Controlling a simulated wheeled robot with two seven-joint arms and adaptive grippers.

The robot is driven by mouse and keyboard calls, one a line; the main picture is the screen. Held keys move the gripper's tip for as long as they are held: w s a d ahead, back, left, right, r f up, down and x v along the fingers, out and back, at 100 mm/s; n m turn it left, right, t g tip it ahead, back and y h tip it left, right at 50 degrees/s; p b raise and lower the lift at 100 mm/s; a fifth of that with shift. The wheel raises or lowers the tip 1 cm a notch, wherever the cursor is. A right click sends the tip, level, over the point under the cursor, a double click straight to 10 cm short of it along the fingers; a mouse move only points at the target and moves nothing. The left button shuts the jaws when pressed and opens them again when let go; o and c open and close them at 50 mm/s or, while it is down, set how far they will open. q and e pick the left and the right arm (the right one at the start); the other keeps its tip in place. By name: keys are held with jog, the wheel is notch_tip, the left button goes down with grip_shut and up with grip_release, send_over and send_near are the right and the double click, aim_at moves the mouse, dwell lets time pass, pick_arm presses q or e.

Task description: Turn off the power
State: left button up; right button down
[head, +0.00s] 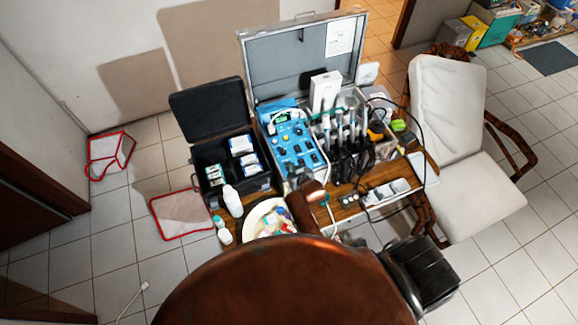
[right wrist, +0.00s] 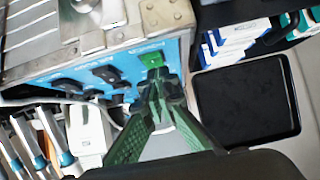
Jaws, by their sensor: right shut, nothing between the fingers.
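The portable dental unit is an open metal case with a blue control panel (head: 291,135) carrying several knobs and black switches. In the right wrist view, a green power switch (right wrist: 152,59) sits on the blue panel beside a row of black rocker switches (right wrist: 103,75). My right gripper (right wrist: 160,78) is shut and empty, its fingertips right at the lower edge of the green switch. I cannot tell if they touch it. In the head view the right gripper (head: 298,175) is at the panel's near edge and hides part of it. My left gripper is not in view.
The wooden table is crowded. An open black case (head: 212,113) with small boxes stands to the left, dental handpieces (head: 345,130) to the right. A white bottle (head: 232,201) and a round tray (head: 252,219) are in front. A white-cushioned chair (head: 450,110) stands at right.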

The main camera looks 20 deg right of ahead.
jog(key=shift+w+f, duration=0.1)
jog(key=shift+f, duration=0.05)
dwell(0.3)
jog(key=shift+w, duration=0.1)
jog(key=shift+w+r+p, duration=0.3)
jog(key=shift+w+p, duration=0.1)
jog(key=shift+w, duration=0.25)
jog(key=shift+r, duration=0.1)
jog(key=shift+r+p, duration=0.6)
jog(key=shift+p, duration=0.1)
notch_tip(320, 180, up, 3)
jog(key=p, duration=0.3)
jog(key=shift+w+r, duration=0.1)
jog(key=shift+w, duration=0.05)
jog(key=w+r+b+v, duration=0.1)
jog(key=v, duration=0.8)
jog(key=shift+s+r, duration=0.15)
jog(key=shift+r, duration=0.25)
